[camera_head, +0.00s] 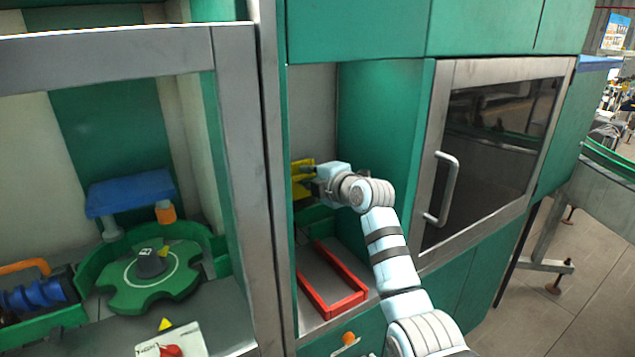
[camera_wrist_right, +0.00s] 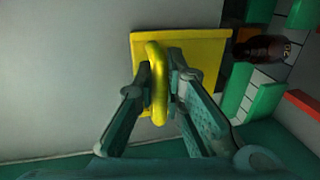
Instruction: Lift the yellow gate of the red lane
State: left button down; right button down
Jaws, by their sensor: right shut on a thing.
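The yellow gate (camera_head: 301,166) shows at the left of the open bay in the head view, partly hidden by my right gripper (camera_head: 313,184). In the right wrist view the gate (camera_wrist_right: 213,55) is a flat yellow plate with a raised yellow loop handle (camera_wrist_right: 158,88). My right gripper (camera_wrist_right: 159,74) is shut on that handle, a finger on each side. The red lane (camera_head: 335,312) is a red-edged frame on the bay floor, below and in front of the gate. A dark amber bottle (camera_wrist_right: 266,48) lies beside the gate in the wrist view. My left gripper is not in view.
A grey post (camera_head: 268,190) bounds the bay on the left, and a green wall (camera_head: 385,150) on the right. A glass door with a handle (camera_head: 447,190) is farther right. A notched green wheel (camera_head: 130,292) stands in the left bay.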

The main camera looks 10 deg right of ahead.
jog(key=shift+r, duration=0.4)
jog(key=c, duration=1.9)
grip_release()
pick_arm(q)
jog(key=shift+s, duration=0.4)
pick_arm(e)
jog(key=shift+w, duration=0.1)
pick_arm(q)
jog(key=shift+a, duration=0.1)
pick_arm(e)
jog(key=shift+f, duration=0.2)
jog(key=v, duration=1.2)
jog(key=shift+d, duration=0.1)
jog(key=shift+f, duration=0.1)
